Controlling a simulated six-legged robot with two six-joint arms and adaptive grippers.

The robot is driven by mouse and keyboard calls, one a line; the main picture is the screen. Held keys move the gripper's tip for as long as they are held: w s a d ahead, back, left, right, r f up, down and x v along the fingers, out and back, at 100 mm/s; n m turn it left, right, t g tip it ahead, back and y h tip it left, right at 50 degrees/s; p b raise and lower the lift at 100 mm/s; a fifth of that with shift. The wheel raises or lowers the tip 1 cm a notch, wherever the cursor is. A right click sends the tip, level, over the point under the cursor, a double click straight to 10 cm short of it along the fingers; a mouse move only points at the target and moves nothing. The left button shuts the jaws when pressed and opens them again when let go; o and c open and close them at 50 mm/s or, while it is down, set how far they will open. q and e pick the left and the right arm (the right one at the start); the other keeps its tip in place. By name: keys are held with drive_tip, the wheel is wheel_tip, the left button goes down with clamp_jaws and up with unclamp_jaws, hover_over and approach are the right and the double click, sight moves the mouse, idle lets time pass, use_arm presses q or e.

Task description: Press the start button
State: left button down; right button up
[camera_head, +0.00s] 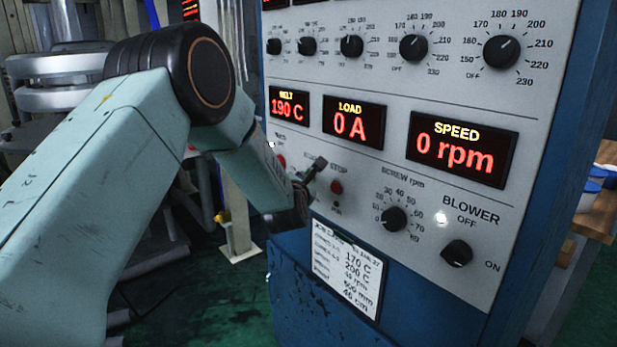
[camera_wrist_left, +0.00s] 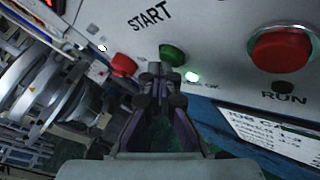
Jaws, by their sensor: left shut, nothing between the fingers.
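The green start button (camera_wrist_left: 172,54) sits under the START label in the left wrist view. My left gripper (camera_wrist_left: 158,72) is shut and empty, its fingertips overlapping the lower left edge of the button in that view. I cannot tell whether they touch it. In the head view my left gripper (camera_head: 317,165) is at the lower left of the control panel (camera_head: 390,170), and the arm and gripper hide the start button. The red stop button (camera_head: 336,187) is just right of the fingers; it also shows in the left wrist view (camera_wrist_left: 280,50). My right gripper is not in view.
The speed display (camera_head: 463,147) reads 0 rpm and the load display (camera_head: 354,124) 0 A. Another red button (camera_wrist_left: 122,65) is left of the fingers. Dials and a job card (camera_head: 346,270) are nearby.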

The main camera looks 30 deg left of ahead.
use_arm(q)
drive_tip(key=shift+w, duration=0.2)
idle(0.3)
drive_tip(key=shift+s, duration=0.1)
drive_tip(key=shift+s+a, duration=0.25)
drive_tip(key=shift+s, duration=0.4)
drive_tip(key=shift+s+a, duration=0.3)
drive_tip(key=shift+s, duration=0.45)
drive_tip(key=shift+s+a, duration=0.35)
drive_tip(key=shift+s, duration=0.45)
drive_tip(key=shift+s+a, duration=0.3)
drive_tip(key=shift+s, duration=0.45)
